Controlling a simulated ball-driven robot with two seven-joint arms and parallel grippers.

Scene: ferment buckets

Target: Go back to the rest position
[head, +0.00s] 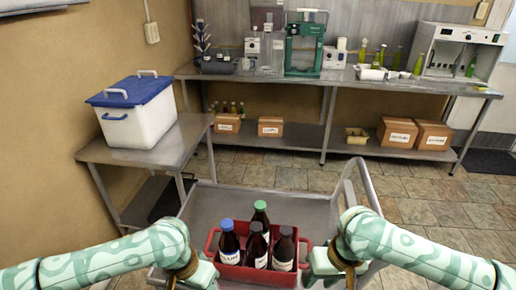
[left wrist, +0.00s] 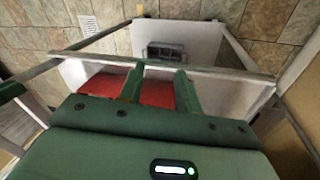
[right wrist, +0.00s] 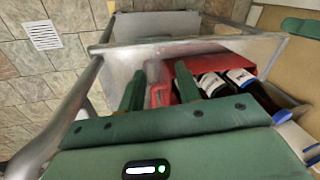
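A red crate (head: 258,273) holds several dark bottles (head: 257,243) with blue, green and dark caps, and stands on my grey cart tray (head: 230,200). My left gripper (head: 207,268) is beside the crate's left end. In the left wrist view its fingers (left wrist: 157,85) are apart with nothing between them, and red crate shows beyond. My right gripper (head: 312,262) is at the crate's right end. In the right wrist view its fingers (right wrist: 160,88) are apart, with the red crate handle (right wrist: 158,96) seen in the gap; contact cannot be told.
A white bucket with a blue lid (head: 135,110) stands on a side table (head: 160,148) at the left. A long steel bench (head: 350,78) with equipment runs along the back wall, with cardboard boxes (head: 397,132) on its lower shelf. The tiled floor (head: 430,205) at the right is clear.

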